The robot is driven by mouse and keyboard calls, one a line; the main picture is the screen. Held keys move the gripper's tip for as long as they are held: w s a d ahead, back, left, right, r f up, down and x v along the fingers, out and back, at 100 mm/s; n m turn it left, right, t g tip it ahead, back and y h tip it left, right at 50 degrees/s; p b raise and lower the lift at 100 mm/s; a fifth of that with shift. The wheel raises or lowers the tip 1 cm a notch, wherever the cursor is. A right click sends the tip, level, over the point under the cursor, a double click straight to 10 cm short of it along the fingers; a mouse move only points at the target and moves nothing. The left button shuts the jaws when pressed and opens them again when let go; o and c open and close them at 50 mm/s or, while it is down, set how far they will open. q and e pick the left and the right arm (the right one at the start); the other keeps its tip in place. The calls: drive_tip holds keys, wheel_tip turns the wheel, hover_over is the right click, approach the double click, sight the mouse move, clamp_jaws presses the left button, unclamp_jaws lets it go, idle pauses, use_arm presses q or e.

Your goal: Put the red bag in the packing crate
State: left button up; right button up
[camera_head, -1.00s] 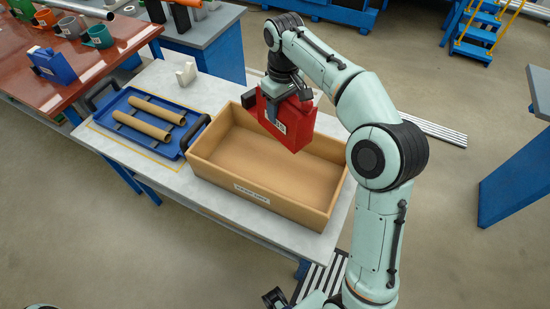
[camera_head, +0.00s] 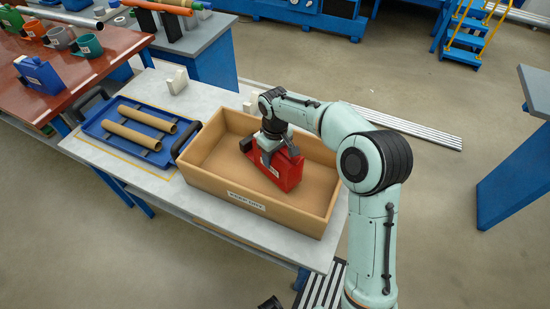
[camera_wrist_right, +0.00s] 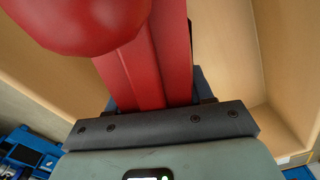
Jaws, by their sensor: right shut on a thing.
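The red bag (camera_head: 282,172) is down inside the packing crate, a tan open box (camera_head: 222,188) with a white label on its front wall. My right gripper (camera_head: 266,150) is shut on the top of the red bag and reaches into the crate from above. In the right wrist view the red bag (camera_wrist_right: 160,65) fills the middle between the jaws, with the crate's tan wall (camera_wrist_right: 240,60) beside it. I cannot tell whether the bag's bottom touches the crate floor. My left gripper is not clearly in view.
A blue tray (camera_head: 95,128) with two tan tubes (camera_head: 150,112) lies left of the crate on the light grey table (camera_head: 205,95). A small white block (camera_head: 177,80) stands behind it. A red-brown table (camera_head: 85,70) with mugs and a blue bag (camera_head: 40,75) is at the upper left.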

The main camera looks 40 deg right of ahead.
drive_tip(key=shift+f, duration=0.6)
drive_tip(key=shift+f, duration=0.1)
drive_tip(key=o, duration=1.1)
drive_tip(key=shift+o, duration=0.2)
wheel_tip(320, 180, up, 12)
drive_tip(key=shift+r+p, duration=0.1)
drive_tip(key=shift+p, duration=0.85)
